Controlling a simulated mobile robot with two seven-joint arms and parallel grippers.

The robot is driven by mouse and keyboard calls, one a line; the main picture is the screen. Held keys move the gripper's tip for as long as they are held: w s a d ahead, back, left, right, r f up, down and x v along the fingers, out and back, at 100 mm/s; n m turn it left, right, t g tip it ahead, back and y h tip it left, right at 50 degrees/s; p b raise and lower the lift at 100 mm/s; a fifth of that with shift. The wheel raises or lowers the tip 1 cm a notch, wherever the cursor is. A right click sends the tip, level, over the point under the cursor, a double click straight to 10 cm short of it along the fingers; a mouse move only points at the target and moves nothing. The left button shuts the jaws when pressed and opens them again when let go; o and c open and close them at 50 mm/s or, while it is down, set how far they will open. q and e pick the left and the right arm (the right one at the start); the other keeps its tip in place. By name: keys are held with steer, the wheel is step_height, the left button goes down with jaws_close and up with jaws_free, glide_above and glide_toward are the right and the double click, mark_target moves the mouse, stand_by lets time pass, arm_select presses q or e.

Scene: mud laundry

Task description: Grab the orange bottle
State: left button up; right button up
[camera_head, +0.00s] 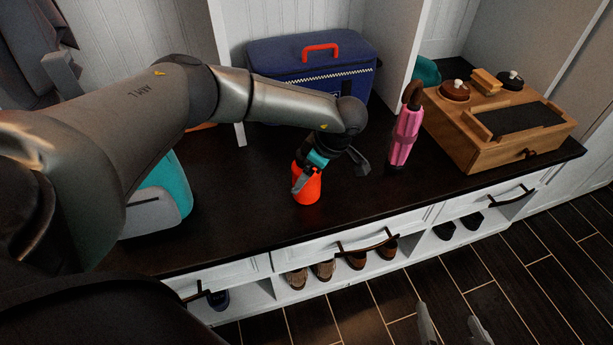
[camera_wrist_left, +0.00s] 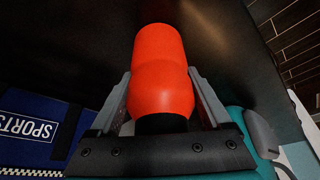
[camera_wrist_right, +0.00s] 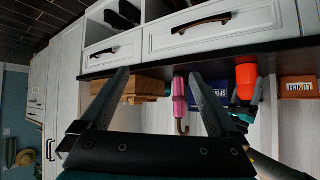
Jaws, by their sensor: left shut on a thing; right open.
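The orange bottle (camera_head: 309,188) stands on the dark bench top, near the middle of the head view. My left gripper (camera_head: 304,176) reaches down over it and is shut on it. In the left wrist view the bottle (camera_wrist_left: 160,60) sits between the two fingers, with its dark neck toward the palm. It also shows in the right wrist view (camera_wrist_right: 245,78). My right gripper (camera_head: 452,318) is open and empty, low in front of the bench; its spread fingers also show in the right wrist view (camera_wrist_right: 158,74).
A pink umbrella (camera_head: 405,137) stands right of the bottle, and a wooden box (camera_head: 480,150) lies farther right. A blue sports bag (camera_head: 310,73) is behind. A teal and grey item (camera_head: 165,200) is left. Drawers with dark handles (camera_head: 366,243) are below.

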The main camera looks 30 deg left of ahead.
arm_select(q)
steer(key=c, duration=0.4)
steer(key=shift+o, duration=0.2)
steer(key=shift+r, duration=0.15)
